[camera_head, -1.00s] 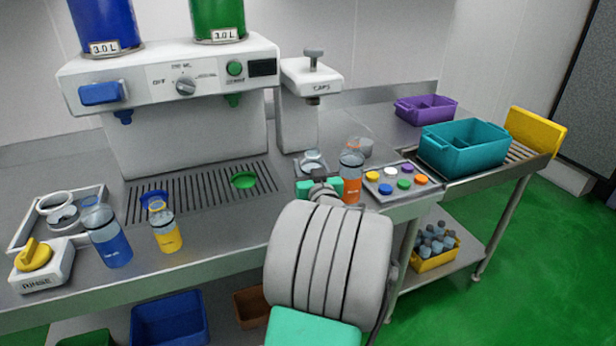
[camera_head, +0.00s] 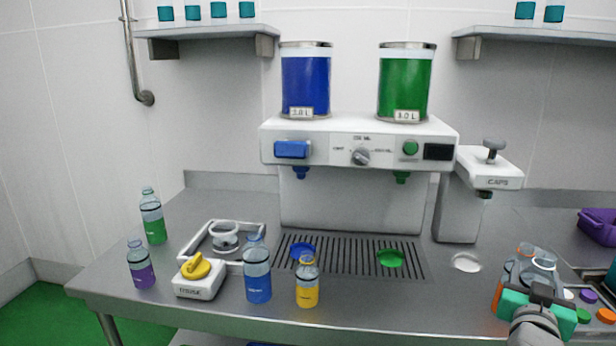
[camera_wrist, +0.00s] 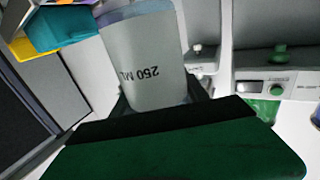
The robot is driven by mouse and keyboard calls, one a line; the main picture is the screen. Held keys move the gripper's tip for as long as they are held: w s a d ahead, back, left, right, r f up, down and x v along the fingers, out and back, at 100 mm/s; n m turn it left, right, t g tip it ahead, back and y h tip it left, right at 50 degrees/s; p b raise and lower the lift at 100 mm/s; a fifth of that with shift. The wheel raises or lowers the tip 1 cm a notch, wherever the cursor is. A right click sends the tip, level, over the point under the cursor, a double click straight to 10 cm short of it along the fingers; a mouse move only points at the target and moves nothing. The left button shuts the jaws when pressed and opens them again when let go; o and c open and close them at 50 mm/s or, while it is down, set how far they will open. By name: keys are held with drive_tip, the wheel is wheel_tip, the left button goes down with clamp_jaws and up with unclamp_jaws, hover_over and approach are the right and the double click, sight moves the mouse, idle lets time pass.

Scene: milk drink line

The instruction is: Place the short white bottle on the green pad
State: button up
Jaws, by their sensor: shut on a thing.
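The short white bottle (camera_wrist: 145,60), marked 250 ML, is gripped in the wrist view; it also shows in the head view (camera_head: 543,266), partly hidden by my gripper and overlapping the orange bottle. My gripper (camera_head: 537,298) is shut on it at the right front of the counter. The green pad (camera_head: 390,258) is a round disc on the slotted drip tray, below the green tank's nozzle. The pad is empty and lies to the left of my gripper.
The orange bottle (camera_head: 498,294) is close beside my gripper. A white pad (camera_head: 466,262) under the caps press (camera_head: 490,168) is bare. Yellow (camera_head: 307,288) and blue (camera_head: 257,280) bottles stand left of the green pad. A blue pad (camera_head: 302,250) shares the tray.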

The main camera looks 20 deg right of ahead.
drive_tip(key=s+d+f+m+g+h, duration=0.1)
drive_tip(key=s+d+f+m+g, duration=0.1)
drive_tip(key=s+f, duration=0.15)
drive_tip(key=w+a+f+n+t+y+p, duration=0.3)
drive_tip(key=w+a+n+t+y, duration=0.1)
drive_tip(key=w+a, duration=0.8)
drive_tip(key=w+a+f+n+t+y+p, duration=0.2)
drive_tip(key=w+a+f+n+t+y, duration=0.15)
drive_tip(key=w+a, duration=0.95)
drive_tip(key=w+a+n+t+y+p, duration=0.3)
drive_tip(key=a+n+y, duration=0.45)
drive_tip(key=a, duration=1.45)
drive_tip(key=shift+m+y, duration=0.6)
drive_tip(key=shift+m, duration=0.1)
drive_tip(key=r, duration=0.1)
drive_tip(key=s+r, duration=0.2)
drive_tip(key=r, duration=0.1)
drive_tip(key=shift+a+r+b, duration=0.1)
drive_tip(key=shift+a+b, duration=0.1)
drive_tip(key=shift+b, duration=0.15)
